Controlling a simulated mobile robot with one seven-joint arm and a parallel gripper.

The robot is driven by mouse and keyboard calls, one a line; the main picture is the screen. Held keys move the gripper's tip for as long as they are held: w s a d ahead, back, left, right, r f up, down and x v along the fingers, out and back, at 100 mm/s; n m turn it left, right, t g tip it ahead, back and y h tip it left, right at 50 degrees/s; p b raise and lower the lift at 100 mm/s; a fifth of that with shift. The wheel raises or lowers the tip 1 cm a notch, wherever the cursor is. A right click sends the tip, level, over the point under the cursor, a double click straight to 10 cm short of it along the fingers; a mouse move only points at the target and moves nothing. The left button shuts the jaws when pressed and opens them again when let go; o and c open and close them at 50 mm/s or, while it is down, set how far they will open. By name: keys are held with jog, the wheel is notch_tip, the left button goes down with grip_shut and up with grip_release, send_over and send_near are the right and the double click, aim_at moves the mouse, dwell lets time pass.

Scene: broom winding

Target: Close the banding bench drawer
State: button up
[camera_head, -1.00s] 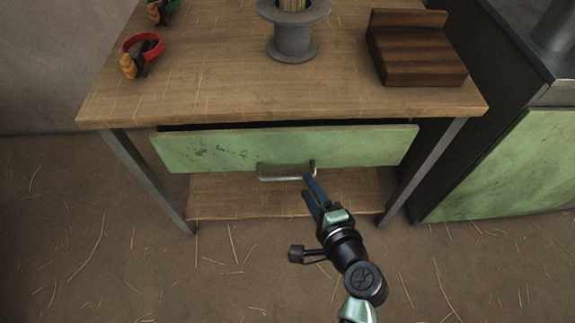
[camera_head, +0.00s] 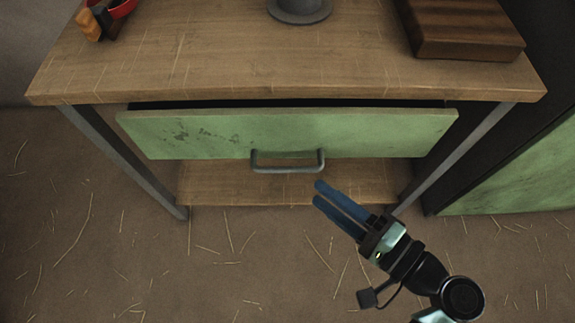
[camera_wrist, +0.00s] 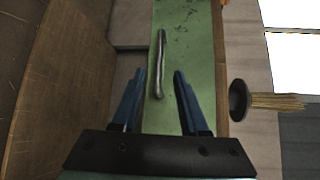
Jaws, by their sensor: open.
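The bench drawer has a green, scuffed front (camera_head: 215,131) and a grey bar handle (camera_head: 288,168). In the head view it is partly open, with a dark gap between its front and the wooden bench top (camera_head: 270,60). My gripper (camera_head: 318,193) is open and empty, with blue fingers, below and to the right of the handle and apart from it. In the wrist view the drawer front (camera_wrist: 185,45) runs up the picture. The handle (camera_wrist: 160,65) shows ahead of and between my fingers (camera_wrist: 157,80). The drawer's inside is hidden.
A brown wooden block (camera_head: 465,35) and a grey spool (camera_head: 299,10) stand on the bench top. A red ring-shaped item (camera_head: 121,8) is at the back left. A lower shelf (camera_head: 240,184) lies under the drawer. A green-fronted cabinet (camera_head: 520,175) stands at the right. Straw litters the floor.

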aim_at(288, 168)
jog(key=shift+b+x, duration=1.35)
jog(key=shift+x, duration=3.4)
grip_shut()
jog(key=shift+d, duration=0.1)
